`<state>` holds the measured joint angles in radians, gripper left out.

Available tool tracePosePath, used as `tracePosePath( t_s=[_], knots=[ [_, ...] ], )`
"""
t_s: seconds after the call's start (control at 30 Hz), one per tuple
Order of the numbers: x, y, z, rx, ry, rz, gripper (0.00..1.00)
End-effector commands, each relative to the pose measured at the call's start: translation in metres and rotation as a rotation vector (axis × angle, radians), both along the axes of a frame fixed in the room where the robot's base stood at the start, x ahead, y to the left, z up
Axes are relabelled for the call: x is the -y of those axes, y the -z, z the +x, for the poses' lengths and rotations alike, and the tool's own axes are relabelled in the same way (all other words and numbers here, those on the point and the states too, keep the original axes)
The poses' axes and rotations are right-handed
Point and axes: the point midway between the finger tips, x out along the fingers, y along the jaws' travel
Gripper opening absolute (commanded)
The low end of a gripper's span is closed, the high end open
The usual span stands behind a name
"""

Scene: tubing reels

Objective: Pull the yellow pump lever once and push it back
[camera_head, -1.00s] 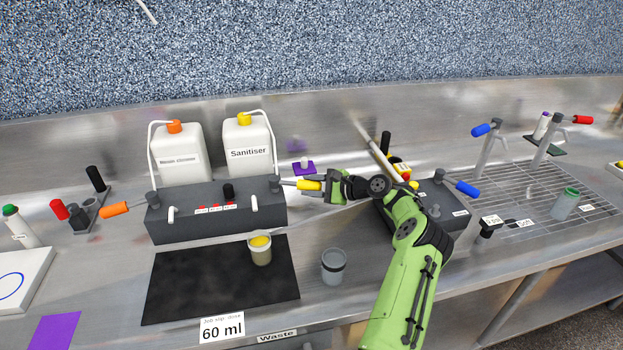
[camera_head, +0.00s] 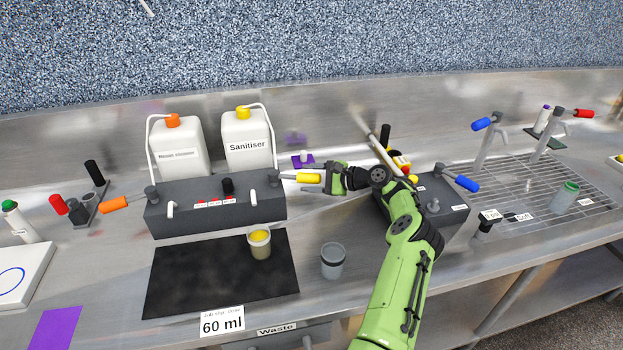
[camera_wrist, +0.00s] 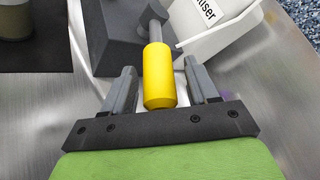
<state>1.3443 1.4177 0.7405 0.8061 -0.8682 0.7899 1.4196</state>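The yellow pump lever (camera_head: 309,178) sticks out sideways to the right from the dark pump block (camera_head: 215,208) in the head view. My gripper (camera_head: 324,179) is at its free end. In the wrist view the yellow handle (camera_wrist: 160,85) lies between my two fingers (camera_wrist: 162,88), with a visible gap on each side, so the gripper is open around it and not clamped. A grey rod joins the handle to a round pivot. The yellow cup (camera_head: 259,243) stands on the black mat (camera_head: 190,290) in front of the block.
The Sanitiser bottle (camera_head: 246,145) and an orange-capped bottle (camera_head: 178,150) stand behind the block. An orange lever (camera_head: 113,204) is on its left. A grey cup (camera_head: 333,262) stands right of the mat. A second dark block with a blue lever (camera_head: 467,184) is beside my arm.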

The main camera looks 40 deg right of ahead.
Motion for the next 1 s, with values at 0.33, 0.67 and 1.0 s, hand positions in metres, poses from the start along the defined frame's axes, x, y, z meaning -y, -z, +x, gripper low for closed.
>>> tracePosePath(
  t_s=[0.33, 0.67, 1.0],
  knots=[
    [0.015, -0.01, -0.033, 0.001, 0.004, -0.001, 0.58],
    [0.048, -0.035, -0.114, 0.002, 0.004, 0.0, 0.58],
    [0.058, -0.042, -0.141, -0.001, -0.001, 0.0, 0.58]
  ],
)
